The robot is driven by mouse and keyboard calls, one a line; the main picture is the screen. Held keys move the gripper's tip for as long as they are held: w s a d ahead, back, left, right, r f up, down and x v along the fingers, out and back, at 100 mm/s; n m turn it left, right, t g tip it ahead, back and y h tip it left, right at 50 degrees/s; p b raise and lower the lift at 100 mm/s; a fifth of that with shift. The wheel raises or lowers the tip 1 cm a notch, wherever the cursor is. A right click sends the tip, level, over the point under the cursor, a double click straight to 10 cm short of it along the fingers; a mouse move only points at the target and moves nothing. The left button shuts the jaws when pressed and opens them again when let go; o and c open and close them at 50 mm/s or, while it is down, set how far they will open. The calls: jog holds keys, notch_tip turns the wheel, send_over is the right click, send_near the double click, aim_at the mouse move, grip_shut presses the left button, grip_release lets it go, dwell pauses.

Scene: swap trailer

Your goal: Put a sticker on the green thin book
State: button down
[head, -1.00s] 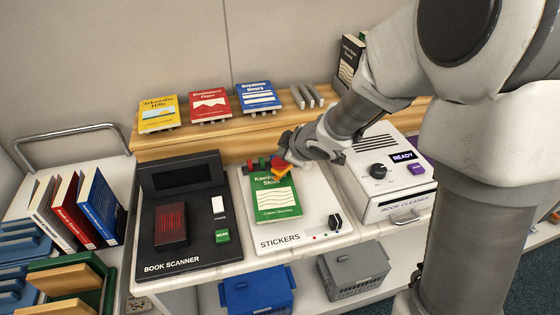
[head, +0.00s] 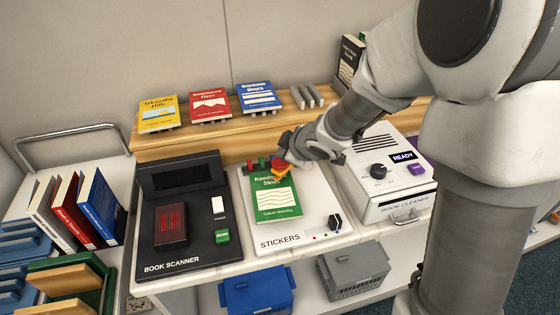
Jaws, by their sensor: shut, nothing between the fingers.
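The green thin book (head: 277,201) lies flat, cover up, on the white sticker machine (head: 309,228) marked STICKERS. Its title is partly covered at the top right. My gripper (head: 280,171) is over the book's top right corner, with orange and red fingers pointing left and down. The fingers look closed and hold nothing visible. Whether they touch the cover cannot be told. Several small coloured pieces (head: 254,165) sit along the back of the sticker machine, partly hidden by my gripper. No sticker can be made out on the visible cover.
A black book scanner (head: 182,215) stands left of the sticker machine, a white book cleaner (head: 393,179) right. Three books rest on the wooden ledge (head: 190,144) behind. Upright books (head: 75,210) stand at far left. Blue (head: 257,292) and grey (head: 353,270) bins sit below.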

aim_at(283, 164)
jog(key=shift+f, duration=0.1)
dwell(0.3)
jog(key=shift+f+b, duration=0.35)
jog(key=shift+f+b, duration=0.7)
dwell(0.7)
dwell(0.4)
jog(key=shift+r+p, duration=1.15)
jog(key=shift+r, duration=0.1)
notch_tip(283, 164, up, 5)
jog(key=p, duration=0.5)
